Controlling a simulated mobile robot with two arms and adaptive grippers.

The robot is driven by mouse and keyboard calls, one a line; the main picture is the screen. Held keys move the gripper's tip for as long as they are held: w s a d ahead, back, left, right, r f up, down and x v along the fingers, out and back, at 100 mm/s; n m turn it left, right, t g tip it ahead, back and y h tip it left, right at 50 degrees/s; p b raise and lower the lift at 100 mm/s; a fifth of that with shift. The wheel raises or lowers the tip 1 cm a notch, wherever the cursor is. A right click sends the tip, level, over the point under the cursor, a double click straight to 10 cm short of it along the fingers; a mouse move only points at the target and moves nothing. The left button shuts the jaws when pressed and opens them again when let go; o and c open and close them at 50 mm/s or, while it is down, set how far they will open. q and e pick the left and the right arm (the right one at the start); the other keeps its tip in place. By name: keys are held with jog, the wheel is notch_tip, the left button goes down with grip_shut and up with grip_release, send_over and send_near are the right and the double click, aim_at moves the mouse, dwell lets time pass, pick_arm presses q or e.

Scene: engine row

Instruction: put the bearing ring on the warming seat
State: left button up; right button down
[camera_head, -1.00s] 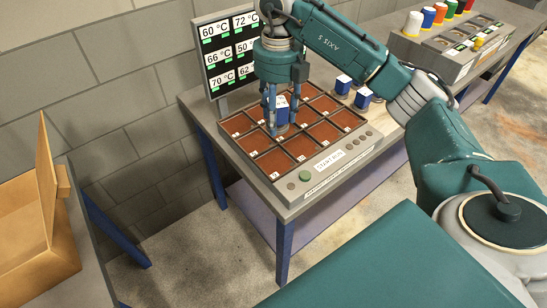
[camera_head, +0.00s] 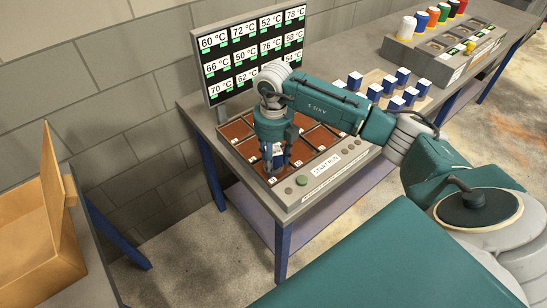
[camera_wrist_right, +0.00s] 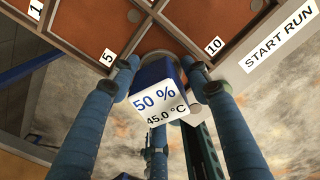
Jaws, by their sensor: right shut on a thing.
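The warming plate is a grey console (camera_head: 288,202) with red-brown numbered seats (camera_head: 312,137) in a grid. My right gripper (camera_head: 277,168) points down over its front seats and is shut on a blue-and-white block (camera_head: 279,149). In the right wrist view the gripper (camera_wrist_right: 160,66) has its fingers either side of the block (camera_wrist_right: 155,98), whose face reads 50 % and 45.0 °C. A grey rounded edge shows behind the block there; I cannot tell whether it is the bearing ring. No ring is clear in the head view. My left gripper is not in view.
A temperature board (camera_head: 252,50) stands behind the console. Several blue-and-white blocks (camera_head: 374,92) stand on a wooden tray to the right. A grey rack with coloured spools (camera_head: 433,17) is farther right. An open wooden box (camera_head: 35,235) is at the left.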

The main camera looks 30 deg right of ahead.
jog(key=c, duration=1.3)
grip_release()
jog(key=shift+f, duration=0.15)
jog(key=shift+c, duration=0.2)
jog(key=o, duration=0.5)
jog(key=shift+c, duration=0.2)
